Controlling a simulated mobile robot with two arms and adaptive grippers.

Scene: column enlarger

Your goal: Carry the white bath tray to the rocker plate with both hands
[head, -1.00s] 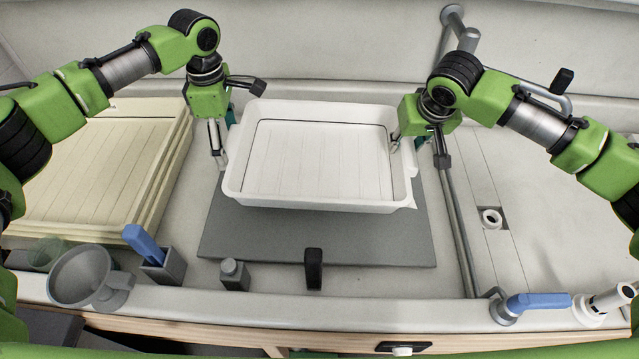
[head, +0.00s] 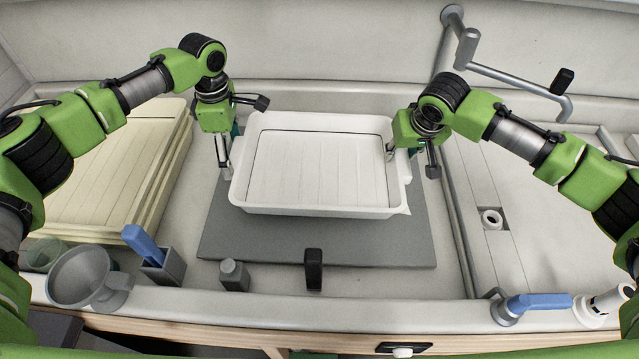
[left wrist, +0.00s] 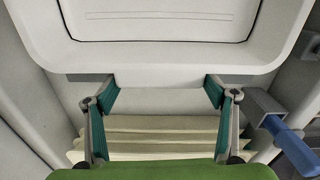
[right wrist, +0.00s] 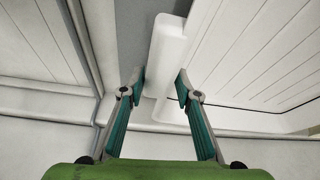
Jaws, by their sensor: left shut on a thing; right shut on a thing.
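The white bath tray (head: 318,211) is over the grey rocker plate (head: 330,248) in the head view. It looks roughly level; I cannot tell whether it touches the plate. My left gripper (head: 226,172) is shut on the tray's left end, and the tray's rim fills the top of the left wrist view (left wrist: 165,57). My right gripper (head: 397,152) is shut on the tray's right end. In the right wrist view its fingers (right wrist: 160,85) are on either side of the white end lip (right wrist: 168,50). The plate's back part is hidden under the tray.
Cream stacked trays (head: 105,205) stand at the left. A grey funnel (head: 88,280), a holder with a blue handle (head: 160,262), a small grey bottle (head: 234,274) and a black knob (head: 314,268) line the front. A metal pipe (head: 458,225) runs along the right.

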